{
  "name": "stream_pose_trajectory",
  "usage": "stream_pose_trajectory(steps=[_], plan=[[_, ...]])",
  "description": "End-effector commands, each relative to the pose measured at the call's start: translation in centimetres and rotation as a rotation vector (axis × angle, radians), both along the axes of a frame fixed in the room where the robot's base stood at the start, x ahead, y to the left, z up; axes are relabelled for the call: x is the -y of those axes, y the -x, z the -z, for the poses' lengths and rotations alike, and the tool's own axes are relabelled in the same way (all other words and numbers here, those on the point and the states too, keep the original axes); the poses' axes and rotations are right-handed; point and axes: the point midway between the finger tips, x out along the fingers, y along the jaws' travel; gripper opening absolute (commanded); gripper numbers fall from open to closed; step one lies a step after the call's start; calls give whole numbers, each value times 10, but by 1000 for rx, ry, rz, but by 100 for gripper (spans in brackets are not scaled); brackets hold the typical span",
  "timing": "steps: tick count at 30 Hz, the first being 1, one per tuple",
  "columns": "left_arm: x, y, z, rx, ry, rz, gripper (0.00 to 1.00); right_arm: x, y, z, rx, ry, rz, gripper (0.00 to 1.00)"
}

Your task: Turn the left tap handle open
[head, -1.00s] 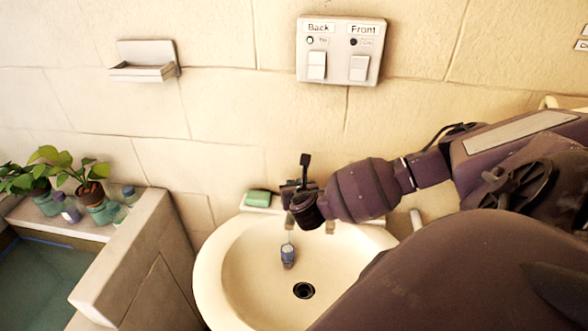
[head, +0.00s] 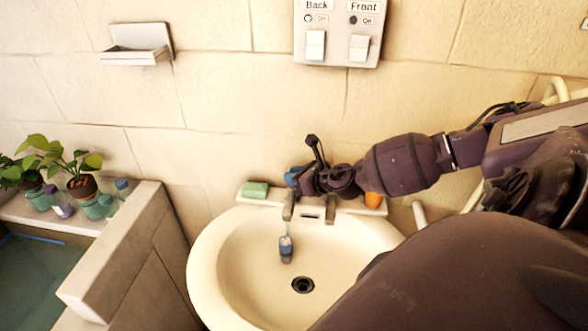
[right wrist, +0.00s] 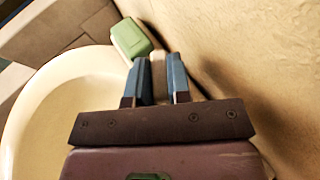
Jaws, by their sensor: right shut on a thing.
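The left tap (head: 288,207) stands at the back rim of the cream washbasin (head: 205,262), with the right tap (head: 329,210) beside it. My right gripper (head: 292,177) is over the left tap, and its wrist hides the handle from above. In the right wrist view, the two blue fingers of my right gripper (right wrist: 160,80) are shut on a pale beige-grey piece, the left tap handle (right wrist: 158,72). How far the handle is turned cannot be told. My left gripper is not in view.
A green soap (head: 255,189) lies on the rim just left of the tap; it also shows in the right wrist view (right wrist: 130,40). An orange thing (head: 373,199) stands at the right rim. The wall is close behind.

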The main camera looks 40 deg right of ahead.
Motion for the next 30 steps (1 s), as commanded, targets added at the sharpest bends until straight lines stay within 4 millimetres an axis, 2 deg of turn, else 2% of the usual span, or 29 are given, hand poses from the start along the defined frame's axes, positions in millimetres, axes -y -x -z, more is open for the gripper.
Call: stream_pose_trajectory(steps=[16,17,21,30], plan=[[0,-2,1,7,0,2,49,0,1,1,-2,1,-23,0],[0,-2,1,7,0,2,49,0,1,1,-2,1,-23,23],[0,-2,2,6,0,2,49,0,0,0,-1,-1,-22,44],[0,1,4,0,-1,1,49,1,1,0,0,-1,-22,44]])
